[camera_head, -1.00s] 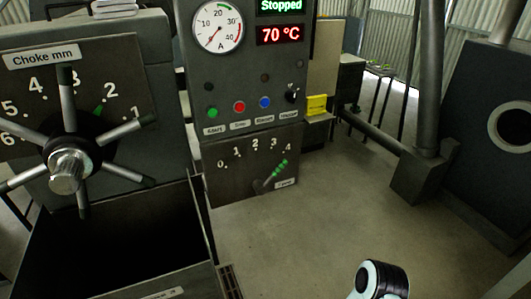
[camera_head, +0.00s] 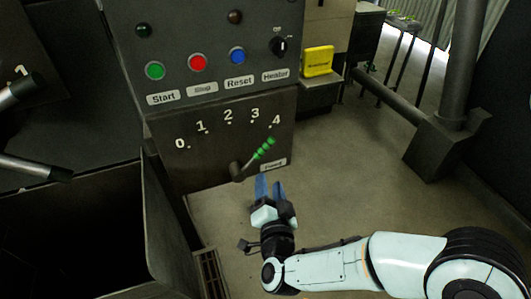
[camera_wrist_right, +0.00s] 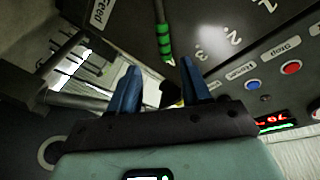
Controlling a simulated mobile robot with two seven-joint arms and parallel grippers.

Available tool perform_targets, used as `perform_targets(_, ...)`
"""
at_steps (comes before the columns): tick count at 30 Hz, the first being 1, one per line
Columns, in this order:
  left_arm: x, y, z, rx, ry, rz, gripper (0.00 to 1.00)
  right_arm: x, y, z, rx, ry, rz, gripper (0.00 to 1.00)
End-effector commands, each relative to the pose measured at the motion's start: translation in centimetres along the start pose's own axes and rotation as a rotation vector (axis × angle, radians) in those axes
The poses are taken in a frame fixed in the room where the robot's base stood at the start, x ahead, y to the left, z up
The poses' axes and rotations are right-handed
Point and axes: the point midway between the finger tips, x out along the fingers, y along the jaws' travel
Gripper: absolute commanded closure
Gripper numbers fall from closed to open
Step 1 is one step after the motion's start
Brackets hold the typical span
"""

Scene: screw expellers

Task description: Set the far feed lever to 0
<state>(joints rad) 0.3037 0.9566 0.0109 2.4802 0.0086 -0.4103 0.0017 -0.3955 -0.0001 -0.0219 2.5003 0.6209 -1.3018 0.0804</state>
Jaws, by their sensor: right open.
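The feed lever (camera_head: 263,150), a dark arm with a green ribbed grip, is on a dark panel (camera_head: 215,165) numbered 0 to 4. It tilts up and right, its grip end close to 4. My right gripper (camera_head: 268,178) is open and empty, just below the lever, with its blue fingers upward. In the right wrist view the green grip (camera_wrist_right: 164,46) shows in line with the gap, beyond the fingertips of my gripper (camera_wrist_right: 161,68). The lever and fingers look apart. My left gripper is not in view.
Above the panel are the green Start button (camera_head: 155,71), red Stop button (camera_head: 197,62), blue Reset button (camera_head: 237,55) and heater knob (camera_head: 280,46). A yellow box (camera_head: 317,61) sits on a ledge to the right. A dark open bin (camera_head: 100,215) stands left. The floor right of the panel is clear.

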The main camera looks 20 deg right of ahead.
Motion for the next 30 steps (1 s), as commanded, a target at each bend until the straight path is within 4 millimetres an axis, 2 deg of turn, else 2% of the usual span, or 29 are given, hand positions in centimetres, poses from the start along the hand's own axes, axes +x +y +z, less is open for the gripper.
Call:
perform_targets(5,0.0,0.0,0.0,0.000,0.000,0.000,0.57,1.0,-0.4,-1.0,0.021,0.030,-0.003,0.52)
perform_targets(15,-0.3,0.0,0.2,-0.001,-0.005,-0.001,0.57,8.0,-0.4,-1.2,0.017,0.030,-0.003,0.52)
perform_targets(21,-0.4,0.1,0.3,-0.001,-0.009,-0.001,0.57,11.4,-0.4,-1.2,0.017,0.028,-0.005,0.52)
perform_targets(25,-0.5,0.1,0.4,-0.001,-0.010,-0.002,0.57,12.6,-0.4,-1.2,0.017,0.027,-0.004,0.52)
perform_targets(30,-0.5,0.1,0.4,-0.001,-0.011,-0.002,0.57,13.2,-0.4,-1.2,0.017,0.025,-0.005,0.52)
